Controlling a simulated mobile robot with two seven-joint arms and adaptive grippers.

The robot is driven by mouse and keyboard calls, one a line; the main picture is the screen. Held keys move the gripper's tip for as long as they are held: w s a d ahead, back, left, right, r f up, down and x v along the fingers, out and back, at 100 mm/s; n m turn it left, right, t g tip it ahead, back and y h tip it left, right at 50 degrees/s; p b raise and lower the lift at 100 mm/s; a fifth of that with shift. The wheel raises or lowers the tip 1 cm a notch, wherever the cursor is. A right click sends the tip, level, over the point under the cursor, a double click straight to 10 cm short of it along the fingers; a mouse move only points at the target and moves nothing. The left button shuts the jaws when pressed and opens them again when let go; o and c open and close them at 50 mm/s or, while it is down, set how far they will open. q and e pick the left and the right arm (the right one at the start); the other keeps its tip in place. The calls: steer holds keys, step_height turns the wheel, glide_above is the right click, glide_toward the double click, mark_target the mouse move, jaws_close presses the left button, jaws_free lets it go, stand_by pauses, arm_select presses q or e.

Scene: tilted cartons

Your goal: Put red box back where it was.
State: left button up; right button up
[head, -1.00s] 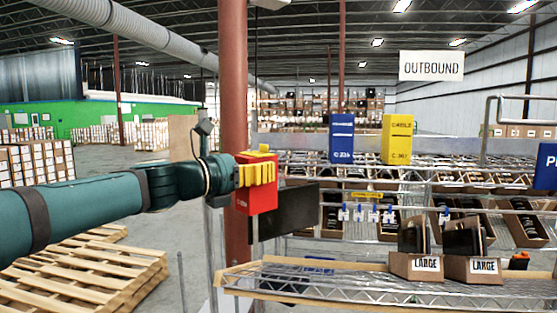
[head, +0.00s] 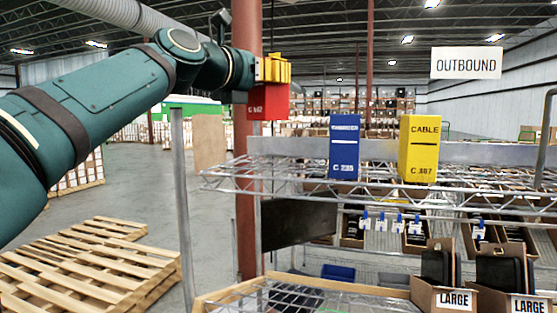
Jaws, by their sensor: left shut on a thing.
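The red box (head: 266,106) is in the head view, left of centre, held up in the air in front of a rust-red column. My left gripper (head: 273,72), with yellow fingers, is shut on its upper part, and the fingers hide some of it. The box hangs above and left of the wire shelf top (head: 290,178), apart from it. A blue box (head: 344,147) and a yellow box (head: 418,149) stand upright on that shelf top, to the right of the red box. My right gripper is not in view.
Cartons marked LARGE (head: 450,300) stand on the lower shelf at the right. A dark panel (head: 298,224) hangs at the shelf's left end. A grey post (head: 183,210) rises below my left arm. Wooden pallets (head: 85,270) lie on the floor at left. The shelf top left of the blue box is clear.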

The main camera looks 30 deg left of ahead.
mark_target(256, 99)
arm_select(q)
steer(key=f, duration=0.4)
steer(key=shift+s+f, duration=0.25)
steer(key=shift+s, duration=0.1)
steer(key=shift+w+f, duration=0.1)
steer(key=shift+f, duration=0.55)
steer(key=shift+f+b, duration=0.55)
steer(key=shift+f, duration=1.4)
steer(key=o, duration=1.3)
steer(key=shift+f, duration=0.1)
steer(key=s+a+b, duration=0.1)
steer(key=s+a, duration=0.1)
steer(key=s, duration=1)
